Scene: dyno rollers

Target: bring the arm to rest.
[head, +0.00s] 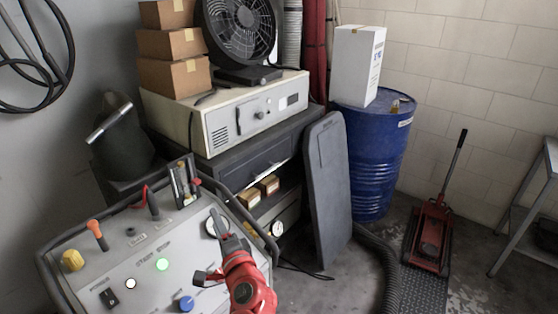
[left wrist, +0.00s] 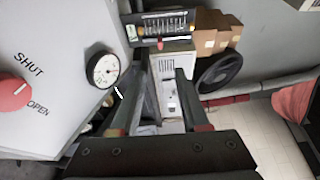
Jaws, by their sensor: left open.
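My left gripper (head: 210,250) is at the end of a red arm that comes in at the bottom of the head view. It is open and empty, above the right part of the grey control console (head: 130,250). One finger partly hides a round gauge (head: 211,224). In the left wrist view the two dark fingers (left wrist: 160,70) stand apart with nothing between them. A gauge (left wrist: 103,70) and a red knob (left wrist: 14,95) marked SHUT and OPEN lie to their left. My right gripper is not in view.
The console carries a green-lit button (head: 162,264), a yellow knob (head: 73,260), a blue knob (head: 186,303) and an orange-tipped lever (head: 95,229). Behind stand a fan (head: 240,30) on a beige unit (head: 230,115), a blue drum (head: 372,160) and a red floor jack (head: 430,235).

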